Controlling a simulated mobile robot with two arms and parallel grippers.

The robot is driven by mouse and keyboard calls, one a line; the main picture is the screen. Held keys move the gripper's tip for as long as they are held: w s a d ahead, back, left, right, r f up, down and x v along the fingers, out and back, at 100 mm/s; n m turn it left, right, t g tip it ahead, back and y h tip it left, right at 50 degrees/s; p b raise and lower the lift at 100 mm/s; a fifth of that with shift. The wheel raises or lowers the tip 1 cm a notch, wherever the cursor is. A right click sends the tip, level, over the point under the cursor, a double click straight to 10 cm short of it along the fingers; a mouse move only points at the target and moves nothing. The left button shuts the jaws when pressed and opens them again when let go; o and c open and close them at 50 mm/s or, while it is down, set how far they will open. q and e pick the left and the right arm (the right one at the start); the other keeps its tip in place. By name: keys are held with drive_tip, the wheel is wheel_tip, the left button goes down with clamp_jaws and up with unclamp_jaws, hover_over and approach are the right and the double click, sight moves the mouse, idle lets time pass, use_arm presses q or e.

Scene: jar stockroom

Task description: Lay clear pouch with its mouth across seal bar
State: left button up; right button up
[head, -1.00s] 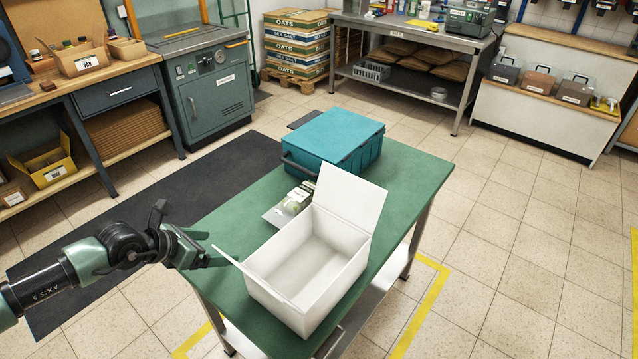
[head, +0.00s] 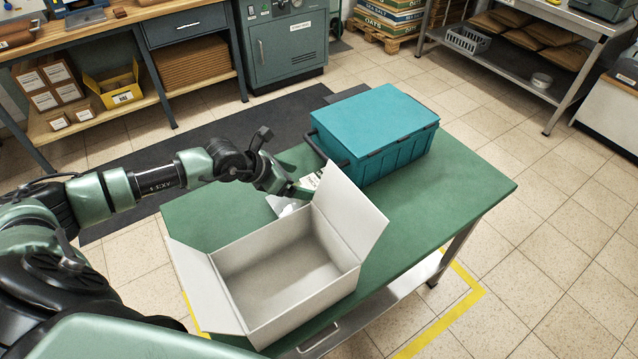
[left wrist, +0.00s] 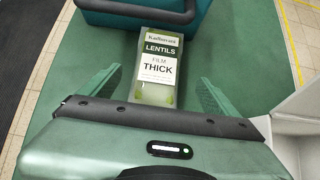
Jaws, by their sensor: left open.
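The clear pouch (head: 286,207) lies on the green table, partly hidden by my left gripper and the white box. In the left wrist view the pouch (left wrist: 160,62) has a white and dark label reading LENTILS, FILM THICK, and its contents look greenish. My left gripper (head: 299,191) is above the pouch. In the left wrist view its open fingers (left wrist: 158,92) stand to either side of the pouch's near part, with gaps on both sides. I cannot make out a seal bar in these views. My right gripper is not in view.
An open white box (head: 282,268) stands close to the pouch, its flap upright beside my left gripper. A teal lidded crate (head: 385,150) stands just behind the pouch. The green table top (head: 460,188) is clear at right. Workbenches line the back.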

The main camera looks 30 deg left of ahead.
sight(313, 182)
use_arm(q)
drive_tip(key=x, duration=0.5)
drive_tip(key=shift+w+f, duration=0.2)
drive_tip(key=shift+w, duration=0.05)
drive_tip(key=c, duration=1.5)
drive_tip(key=shift+r, duration=0.1)
drive_tip(key=c, duration=0.4)
drive_tip(key=shift+o, duration=0.2)
drive_tip(key=shift+r, duration=0.1)
